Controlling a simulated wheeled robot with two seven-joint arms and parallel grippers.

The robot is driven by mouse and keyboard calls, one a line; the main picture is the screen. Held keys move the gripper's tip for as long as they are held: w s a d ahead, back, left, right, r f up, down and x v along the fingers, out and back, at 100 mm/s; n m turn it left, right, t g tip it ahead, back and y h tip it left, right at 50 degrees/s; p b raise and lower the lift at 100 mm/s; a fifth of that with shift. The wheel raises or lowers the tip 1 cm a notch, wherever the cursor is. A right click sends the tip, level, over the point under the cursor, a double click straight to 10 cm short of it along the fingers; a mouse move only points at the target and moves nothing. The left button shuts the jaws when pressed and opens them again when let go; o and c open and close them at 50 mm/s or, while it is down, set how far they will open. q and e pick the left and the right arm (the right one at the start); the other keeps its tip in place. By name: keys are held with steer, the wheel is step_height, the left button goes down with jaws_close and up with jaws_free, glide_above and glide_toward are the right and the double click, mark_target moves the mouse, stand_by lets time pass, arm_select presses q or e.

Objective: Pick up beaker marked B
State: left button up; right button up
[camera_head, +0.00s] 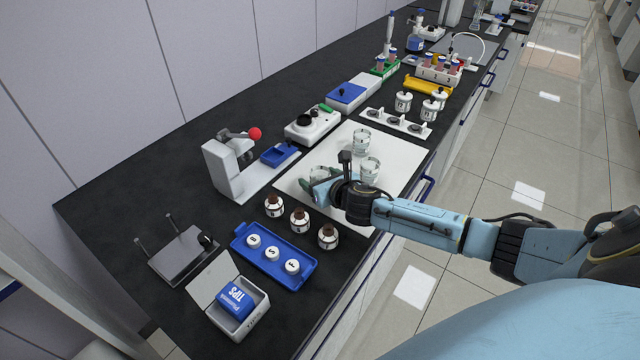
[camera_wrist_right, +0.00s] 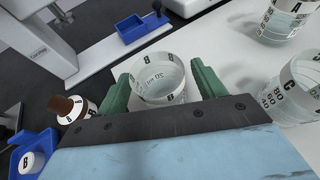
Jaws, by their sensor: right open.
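The clear glass beaker marked B (camera_wrist_right: 158,78) stands on the white mat, and its top also shows in the head view (camera_head: 319,171). My right gripper (camera_wrist_right: 162,84) is open, with one green finger on each side of this beaker. There appears to be a small gap at the fingers; I cannot tell if either touches the glass. In the head view the right gripper (camera_head: 318,187) partly hides the beaker. Beaker A (camera_wrist_right: 285,20) and beaker C (camera_wrist_right: 292,92) stand to the right in the wrist view. My left gripper is not in view.
The white mat (camera_head: 405,160) lies on the black bench. Brown-capped bottles (camera_head: 299,220) stand near the gripper, by a blue tray (camera_head: 250,262) with white caps. A white stand with a red knob (camera_head: 255,133) is at the left. A tips box (camera_head: 232,305) is in front.

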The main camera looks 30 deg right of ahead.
steer(key=c, duration=1.1)
